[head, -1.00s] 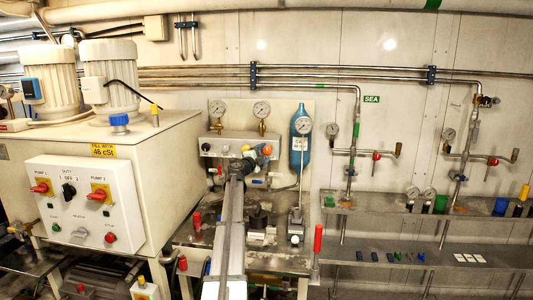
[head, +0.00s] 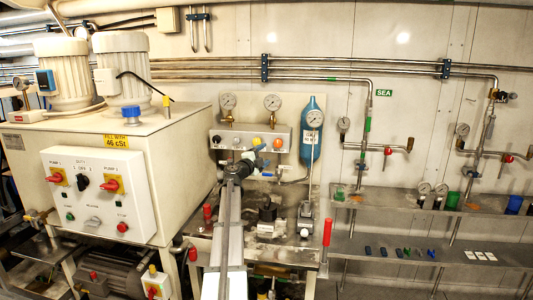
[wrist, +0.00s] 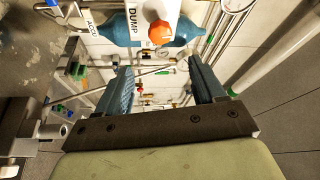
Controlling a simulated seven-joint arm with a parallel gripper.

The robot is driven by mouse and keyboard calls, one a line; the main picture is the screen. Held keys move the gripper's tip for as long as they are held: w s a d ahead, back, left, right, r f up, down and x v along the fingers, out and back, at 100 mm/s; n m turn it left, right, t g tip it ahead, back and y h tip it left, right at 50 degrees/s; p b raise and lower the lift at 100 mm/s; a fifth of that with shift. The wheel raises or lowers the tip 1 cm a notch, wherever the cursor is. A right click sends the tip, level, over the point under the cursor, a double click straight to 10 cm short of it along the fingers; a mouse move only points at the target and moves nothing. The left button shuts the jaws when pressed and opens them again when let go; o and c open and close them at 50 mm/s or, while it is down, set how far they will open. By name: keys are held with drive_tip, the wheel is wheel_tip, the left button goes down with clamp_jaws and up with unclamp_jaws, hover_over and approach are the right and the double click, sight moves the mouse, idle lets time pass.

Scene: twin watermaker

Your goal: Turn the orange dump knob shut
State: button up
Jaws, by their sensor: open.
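The orange dump knob (head: 278,143) is on the right part of the grey valve panel (head: 292,131) in the head view. In the wrist view the knob (wrist: 160,33) shows near the top, beside a white DUMP label (wrist: 134,20). My gripper (head: 257,157) is just left of and below the knob in the head view. In the wrist view my gripper (wrist: 163,85) has its two blue fingers spread apart with nothing between them. The knob lies above the gap between the fingers, apart from them. My gripper hides part of the panel's lower edge.
A blue bottle (head: 306,150) with a gauge (head: 314,118) stands right of the panel. Two gauges (head: 229,101) (head: 272,102) rise above it. A cream cabinet with a control box (head: 98,190) fills the left. A red-handled lever (head: 326,233) stands at front right.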

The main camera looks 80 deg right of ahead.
sight(278, 144)
drive_tip(key=s+f, duration=0.4)
drive_tip(key=d+r+n+h, duration=0.1)
drive_tip(key=d+n, duration=0.2)
drive_tip(key=d, duration=0.1)
drive_tip(key=d+r+n+t+h, duration=0.1)
drive_tip(key=d+r+n, duration=0.1)
drive_tip(key=d+n, duration=0.1)
drive_tip(key=d+r+n+t+h, duration=0.1)
drive_tip(key=d+r+n, duration=0.1)
drive_tip(key=d, duration=0.3)
drive_tip(key=shift+s+d+r+n, duration=0.25)
drive_tip(key=shift+s+d+n, duration=0.05)
drive_tip(key=shift+s+n, duration=0.1)
drive_tip(key=shift+c, duration=0.5)
drive_tip(key=c, duration=0.9)
drive_tip(key=shift+w+m, duration=0.1)
drive_tip(key=shift+m, duration=0.3)
